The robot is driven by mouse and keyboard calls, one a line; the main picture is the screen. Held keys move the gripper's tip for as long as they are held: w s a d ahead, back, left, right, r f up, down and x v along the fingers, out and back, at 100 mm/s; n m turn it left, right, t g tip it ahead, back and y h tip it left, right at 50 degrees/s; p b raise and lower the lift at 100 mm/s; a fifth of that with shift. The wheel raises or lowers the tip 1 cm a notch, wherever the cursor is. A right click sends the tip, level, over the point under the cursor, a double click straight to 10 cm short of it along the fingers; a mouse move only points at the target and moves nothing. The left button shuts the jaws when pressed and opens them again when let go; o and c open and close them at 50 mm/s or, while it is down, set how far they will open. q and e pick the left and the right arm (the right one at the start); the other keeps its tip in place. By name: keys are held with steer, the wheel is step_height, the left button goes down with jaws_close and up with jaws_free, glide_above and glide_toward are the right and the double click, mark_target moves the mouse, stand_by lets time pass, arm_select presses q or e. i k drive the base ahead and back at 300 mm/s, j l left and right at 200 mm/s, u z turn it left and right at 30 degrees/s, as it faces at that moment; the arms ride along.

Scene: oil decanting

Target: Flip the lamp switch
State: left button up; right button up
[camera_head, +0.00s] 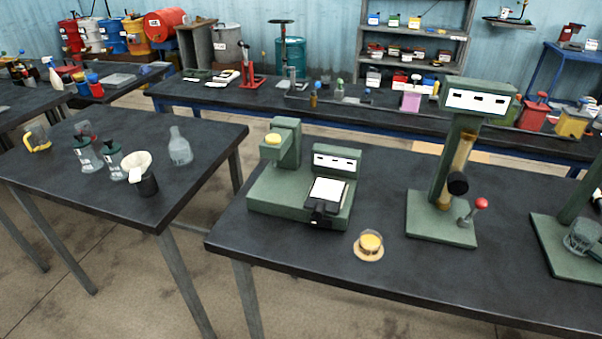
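A green bench device (270,205) stands on the near right table. It has a post with a yellow round top (273,139), a head with a white slotted panel (337,162), a white plate (327,191) and a black part (323,213) at its front. I cannot tell which part is the lamp switch. To its right, a tall green stand (440,190) carries a slotted white panel, an amber tube (459,160), a black knob (457,184) and a red-tipped lever (481,203). Neither of my grippers shows.
A small glass of yellow liquid (370,242) stands on a round base before the devices. Another green device (570,245) is at the right edge. The left table (90,195) holds flasks and a black cup with a funnel (137,165). A floor gap separates the tables.

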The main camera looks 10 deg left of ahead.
mark_target(325, 222)
steer(key=k+j+u, duration=0.1)
steer(key=j, duration=0.6)
steer(key=k+j+u, duration=0.1)
steer(key=j, duration=0.6)
steer(key=k+j+u, duration=0.1)
steer(key=j, duration=0.6)
